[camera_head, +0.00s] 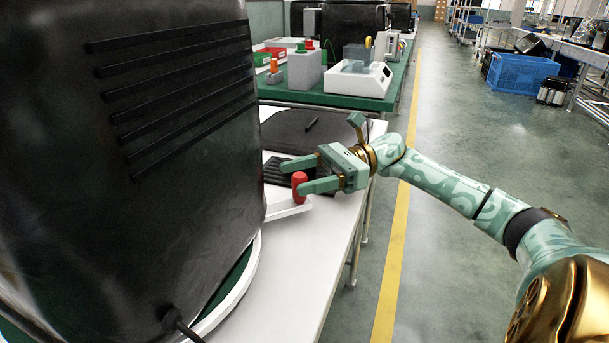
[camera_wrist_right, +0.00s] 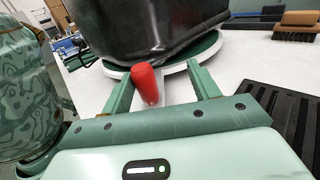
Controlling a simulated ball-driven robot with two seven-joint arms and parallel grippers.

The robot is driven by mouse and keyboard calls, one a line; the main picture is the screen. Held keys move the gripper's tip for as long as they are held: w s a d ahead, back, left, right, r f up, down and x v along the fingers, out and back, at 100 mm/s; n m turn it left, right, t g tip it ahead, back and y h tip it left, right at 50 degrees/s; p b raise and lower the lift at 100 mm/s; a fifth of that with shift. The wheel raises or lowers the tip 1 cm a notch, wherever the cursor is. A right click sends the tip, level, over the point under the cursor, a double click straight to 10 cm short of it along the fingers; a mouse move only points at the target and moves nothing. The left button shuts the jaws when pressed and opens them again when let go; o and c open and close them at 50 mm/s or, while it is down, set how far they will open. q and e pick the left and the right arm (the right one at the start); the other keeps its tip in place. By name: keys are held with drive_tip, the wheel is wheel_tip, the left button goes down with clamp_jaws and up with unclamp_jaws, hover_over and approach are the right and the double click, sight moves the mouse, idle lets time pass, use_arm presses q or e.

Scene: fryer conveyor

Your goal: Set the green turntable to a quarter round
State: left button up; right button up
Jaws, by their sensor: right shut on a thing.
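The green turntable (camera_head: 236,283) has a white rim and lies at lower left in the head view, mostly hidden under a big black ribbed housing (camera_head: 150,130). It also shows in the right wrist view (camera_wrist_right: 207,50). A pale arm (camera_head: 286,209) sticks out from the rim and carries an upright red handle (camera_head: 299,188). The handle also shows in the wrist view (camera_wrist_right: 146,84). My right gripper (camera_head: 305,174) is shut on the red handle, its fingers on either side of it. My left gripper is out of view.
The white table (camera_head: 310,260) is bare in front of the turntable. A black tray or mat (camera_head: 285,128) and a dark ridged pad (camera_wrist_right: 275,110) lie beyond the handle. A brush (camera_wrist_right: 296,27) lies farther off. A green bench (camera_head: 375,100) with devices stands behind.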

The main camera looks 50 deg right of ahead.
drive_tip(key=shift+w+d+f, duration=0.1)
drive_tip(key=shift+d, duration=0.05)
drive_tip(key=shift+d, duration=0.1)
drive_tip(key=p+v, duration=0.1)
drive_tip(key=v, duration=0.7)
drive_tip(key=shift+d, duration=0.1)
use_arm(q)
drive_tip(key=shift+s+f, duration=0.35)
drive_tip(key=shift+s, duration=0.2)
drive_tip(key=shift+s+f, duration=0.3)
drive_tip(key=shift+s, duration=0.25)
use_arm(e)
drive_tip(key=v, duration=0.7)
drive_tip(key=shift+s+d, duration=0.3)
drive_tip(key=shift+s, duration=0.05)
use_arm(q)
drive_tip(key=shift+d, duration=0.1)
